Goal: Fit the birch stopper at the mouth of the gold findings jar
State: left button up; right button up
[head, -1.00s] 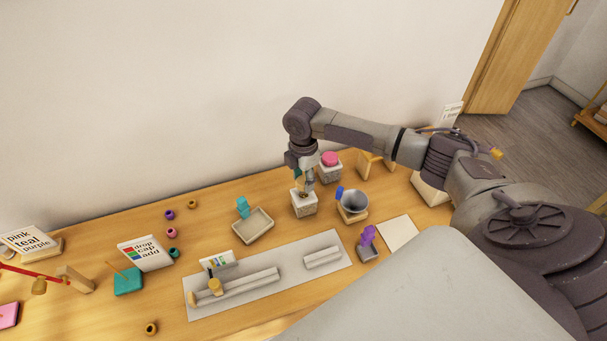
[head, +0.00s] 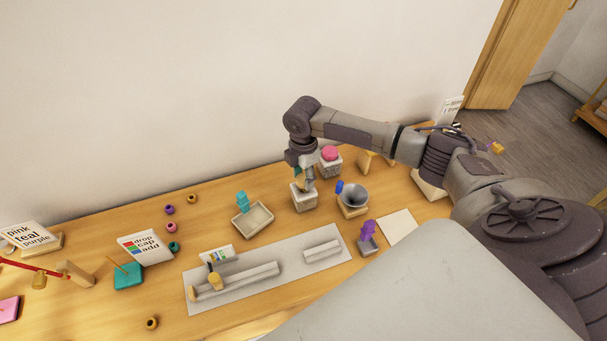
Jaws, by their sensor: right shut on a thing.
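My right gripper (head: 304,182) points down at the top of a pale, speckled square jar (head: 305,202) near the back of the table, in the head view. It is shut on a small tan thing at the jar's mouth, which looks like the birch stopper (head: 299,182). The fingers hide most of the stopper and the mouth, so I cannot tell whether the stopper sits in the mouth or just above it. The jar stands upright. My left gripper is not in view.
A jar with a pink top (head: 330,154) stands close behind on the right. A grey funnel (head: 353,197) on a wooden base is close on the right. A shallow tray (head: 253,219) lies to the left. A grey mat (head: 318,272) with pale rails lies in front.

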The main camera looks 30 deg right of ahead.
aim_at(303, 178)
jog(key=shift+p, duration=0.7)
dwell(1.1)
jog(key=shift+f+b, duration=0.8)
jog(key=shift+f, duration=0.45)
jog(key=o, duration=1)
notch_tip(303, 178, up, 12)
dwell(0.6)
